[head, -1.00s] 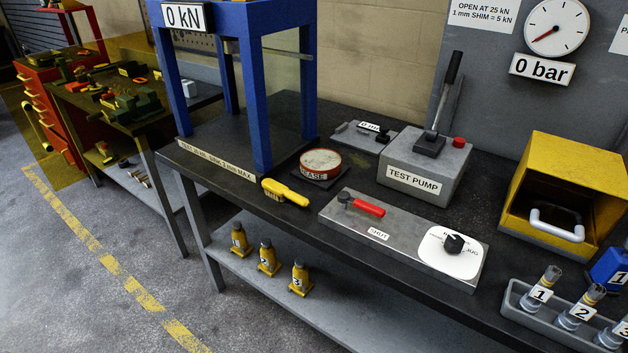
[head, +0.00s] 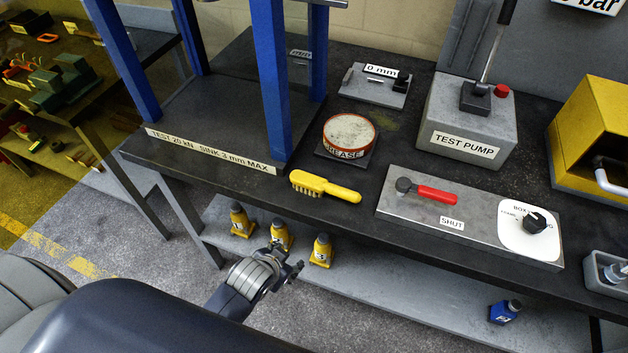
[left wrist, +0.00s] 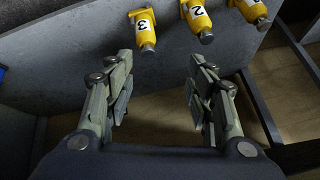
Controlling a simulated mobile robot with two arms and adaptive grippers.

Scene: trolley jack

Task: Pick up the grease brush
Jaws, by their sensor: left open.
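The yellow grease brush (head: 326,186) lies on the dark bench top near its front edge, with its bristles at the left end and its handle pointing right. It lies in front of the grease tin (head: 349,135). My left gripper (head: 289,262) is in front of the bench, below and to the left of the brush, and apart from it. In the left wrist view my left gripper (left wrist: 157,95) is open with nothing between its fingers. The brush is not seen in the left wrist view. My right gripper is not in view.
Several yellow jacks (head: 322,250) stand on the lower shelf (head: 400,290) close to my left gripper. A blue bottle jack (head: 504,312) is farther right there. A valve plate with a red lever (head: 437,195) lies right of the brush. The blue press frame (head: 271,80) stands to its left.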

